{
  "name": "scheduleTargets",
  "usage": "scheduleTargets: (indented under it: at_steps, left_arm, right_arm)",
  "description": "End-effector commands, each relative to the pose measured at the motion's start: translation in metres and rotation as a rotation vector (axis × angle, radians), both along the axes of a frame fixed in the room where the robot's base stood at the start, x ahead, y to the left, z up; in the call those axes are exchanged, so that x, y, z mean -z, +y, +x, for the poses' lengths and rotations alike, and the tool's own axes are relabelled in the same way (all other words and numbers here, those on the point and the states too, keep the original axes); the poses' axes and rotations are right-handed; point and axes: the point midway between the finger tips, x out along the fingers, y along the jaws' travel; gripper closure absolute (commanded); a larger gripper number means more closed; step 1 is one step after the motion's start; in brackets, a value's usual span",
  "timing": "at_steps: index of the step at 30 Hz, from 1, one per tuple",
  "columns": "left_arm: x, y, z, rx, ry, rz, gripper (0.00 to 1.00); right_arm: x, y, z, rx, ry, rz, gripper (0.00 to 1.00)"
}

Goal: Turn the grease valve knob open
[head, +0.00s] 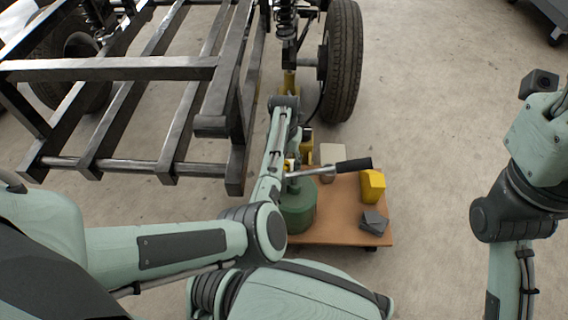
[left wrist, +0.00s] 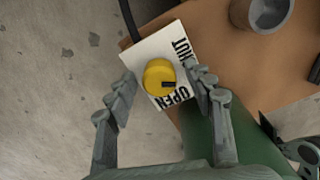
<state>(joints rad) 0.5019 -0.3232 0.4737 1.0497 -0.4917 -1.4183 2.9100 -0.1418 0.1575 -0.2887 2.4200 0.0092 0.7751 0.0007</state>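The yellow knob (left wrist: 158,72) with a black pointer sits on a white plate (left wrist: 150,48) marked SHUT and OPEN in the left wrist view. The pointer faces right in that view, near the OPEN lettering. My left gripper (left wrist: 163,79) is open, with one finger on each side of the knob and gaps between fingers and knob. In the head view my left forearm hides most of this gripper, and I cannot make out the knob there. My right arm is at the right edge of the head view; its gripper fingers do not show.
A green pump body (head: 298,212) with a black-gripped lever (head: 352,165) stands on an orange-brown cart (head: 345,236). A yellow block (head: 372,186) and a grey part (head: 374,222) lie on it. The metal frame (head: 110,68) and tyre (head: 342,60) stand close by.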

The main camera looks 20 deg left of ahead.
Motion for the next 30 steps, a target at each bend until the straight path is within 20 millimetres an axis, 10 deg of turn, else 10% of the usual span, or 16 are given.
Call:
scheduleTargets:
  at_steps: [12, 30]
  left_arm:
    - [-0.0004, 0.0001, 0.0003, 0.000, -0.001, 0.000, 0.97]
    - [-0.0051, 0.0003, 0.0010, 0.236, -0.001, 0.000, 0.97]
  right_arm:
    - [0.0002, -0.0001, 0.0001, 0.001, 0.000, 0.000, 0.58]
    - [-0.0008, -0.0048, -0.0036, -0.002, 0.063, 0.051, 0.58]
